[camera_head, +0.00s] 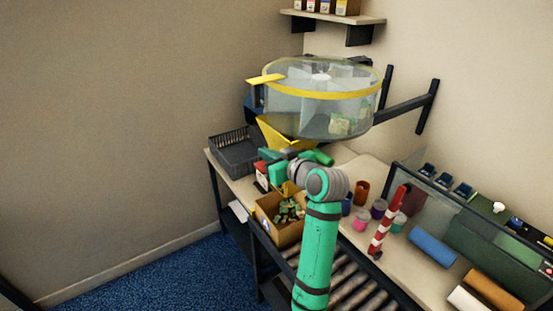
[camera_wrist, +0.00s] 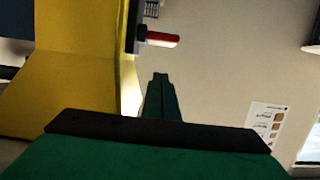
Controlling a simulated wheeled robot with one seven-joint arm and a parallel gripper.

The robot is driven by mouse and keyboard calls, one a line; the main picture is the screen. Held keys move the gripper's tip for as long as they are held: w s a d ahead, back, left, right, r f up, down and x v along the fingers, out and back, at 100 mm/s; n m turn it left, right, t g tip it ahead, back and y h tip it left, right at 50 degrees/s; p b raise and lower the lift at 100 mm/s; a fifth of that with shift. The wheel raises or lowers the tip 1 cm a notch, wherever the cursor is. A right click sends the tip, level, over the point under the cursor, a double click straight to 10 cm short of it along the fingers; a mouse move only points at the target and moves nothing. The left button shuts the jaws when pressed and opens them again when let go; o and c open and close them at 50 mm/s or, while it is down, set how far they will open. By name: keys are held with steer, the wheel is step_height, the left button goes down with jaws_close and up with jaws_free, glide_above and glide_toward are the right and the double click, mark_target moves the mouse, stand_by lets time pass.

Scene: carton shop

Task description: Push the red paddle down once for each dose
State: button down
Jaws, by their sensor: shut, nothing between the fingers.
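The red paddle (camera_wrist: 163,39) shows in the wrist view as a short red bar sticking out to the right from a dark mount. My gripper (camera_wrist: 160,77) is shut and empty; its fingertips are below the paddle in that picture, with a visible gap between. A yellow chute panel (camera_wrist: 85,85) fills the left of the wrist view. In the head view, a clear round drum with a yellow band (camera_head: 320,92) stands above a yellow funnel (camera_head: 283,132). My arm reaches up below the funnel. I cannot make out the paddle in the head view.
Below the funnel, an open carton (camera_head: 268,206) holds small green and brown pieces. A dark crate (camera_head: 235,153) stands to the left on the bench. Small coloured cups and a red-white striped post (camera_head: 388,222) stand right of my arm. A roller conveyor (camera_head: 352,285) lies in front.

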step_height(320, 180, down, 3)
steer(key=shift+r, duration=0.15)
steer(key=shift+s+f, duration=0.15)
steer(key=shift+f, duration=0.5)
